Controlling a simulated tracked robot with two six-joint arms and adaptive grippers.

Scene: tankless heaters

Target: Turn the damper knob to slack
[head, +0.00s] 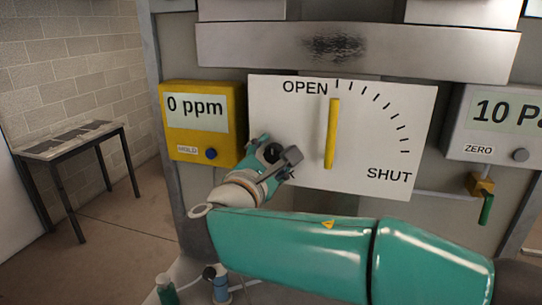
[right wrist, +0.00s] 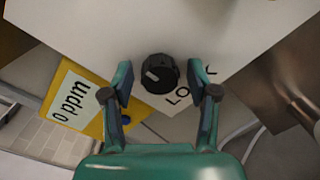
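The damper knob (right wrist: 160,74) is black and round with a pale pointer mark, on the white panel in the right wrist view. My right gripper (right wrist: 166,84) is open, with one finger on each side of the knob and a gap to each. In the head view my right gripper (head: 274,154) is in front of the white dial panel (head: 390,125), at its lower left. The yellow damper lever (head: 332,133) stands nearly upright, close to OPEN. My left gripper is not in view.
A yellow 0 ppm meter (head: 175,150) is close to the left of my right gripper. A grey pressure meter (head: 497,148) hangs at the right, above a green-handled valve (head: 486,208). A duct (head: 430,52) crosses above. A table (head: 72,141) stands at the left wall.

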